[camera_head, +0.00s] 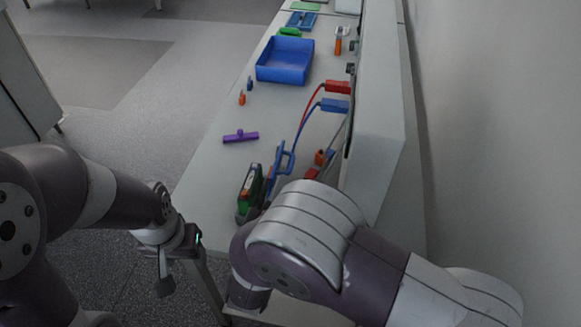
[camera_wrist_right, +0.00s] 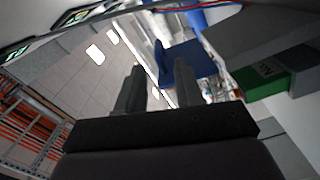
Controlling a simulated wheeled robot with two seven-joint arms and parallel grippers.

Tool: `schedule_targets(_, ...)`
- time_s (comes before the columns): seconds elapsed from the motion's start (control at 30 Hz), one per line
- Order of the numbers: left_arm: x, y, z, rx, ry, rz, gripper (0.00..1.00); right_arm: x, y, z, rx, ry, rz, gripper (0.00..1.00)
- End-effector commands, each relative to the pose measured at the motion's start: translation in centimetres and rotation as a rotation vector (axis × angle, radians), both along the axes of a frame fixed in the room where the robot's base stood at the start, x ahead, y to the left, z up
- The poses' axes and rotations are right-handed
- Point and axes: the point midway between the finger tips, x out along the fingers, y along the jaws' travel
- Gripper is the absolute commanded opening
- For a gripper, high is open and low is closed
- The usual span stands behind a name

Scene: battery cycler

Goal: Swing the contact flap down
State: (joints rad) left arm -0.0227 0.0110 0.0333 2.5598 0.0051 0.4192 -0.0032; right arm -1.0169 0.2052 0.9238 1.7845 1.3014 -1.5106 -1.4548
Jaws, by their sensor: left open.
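A blue, handle-like part (camera_head: 283,165), which looks like the contact flap, stands raised beside a green and black block (camera_head: 250,190) in a dark holder near the table's front end. Blue and red cables run up from its area. In the right wrist view, a blue part (camera_wrist_right: 190,58) lies beyond the fingertips and a green block (camera_wrist_right: 262,84) sits at the right. My right gripper (camera_wrist_right: 158,75) is open, with nothing visible between its fingers; my own arm hides it in the head view. My left gripper (camera_head: 172,270) is open, off the table's left front edge.
A purple piece (camera_head: 240,137) lies on the table (camera_head: 205,165). A blue bin (camera_head: 285,60) stands farther back, with small orange and blue items near it. A tall grey panel (camera_head: 378,110) bounds the right side, with red (camera_head: 338,87) and blue (camera_head: 335,105) plugs.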

Motion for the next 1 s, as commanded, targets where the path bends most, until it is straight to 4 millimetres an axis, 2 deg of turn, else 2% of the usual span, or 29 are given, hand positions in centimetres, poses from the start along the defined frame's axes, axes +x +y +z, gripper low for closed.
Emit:
schedule_targets(0.1,0.0,0.0,0.5,0.0,0.0,0.0,0.57,2.3,-0.8,0.1,-0.001,0.002,-0.005,0.36)
schedule_targets(0.3,0.0,0.0,0.9,0.0,0.0,0.0,0.57,5.1,-1.6,0.0,0.001,0.002,-0.003,0.36)
schedule_targets(0.5,0.0,0.0,0.9,0.0,0.0,0.0,0.57,6.2,-1.8,0.0,0.0,0.001,0.0,0.36)
schedule_targets(0.73,0.0,0.0,0.9,0.0,0.0,0.0,0.57,6.2,-1.8,0.0,0.0,0.001,0.0,0.36)
schedule_targets(0.83,0.0,0.0,0.9,0.0,0.0,0.0,0.57,6.2,-1.8,0.0,0.001,0.002,0.001,0.03)
schedule_targets(0.87,0.0,0.0,0.9,0.0,0.0,0.0,0.57,6.2,-1.8,0.0,0.0,0.001,0.0,0.0)
schedule_targets(1.0,0.0,0.0,0.9,0.0,0.0,0.0,0.57,6.2,-1.8,0.0,0.002,-0.001,0.001,0.0)
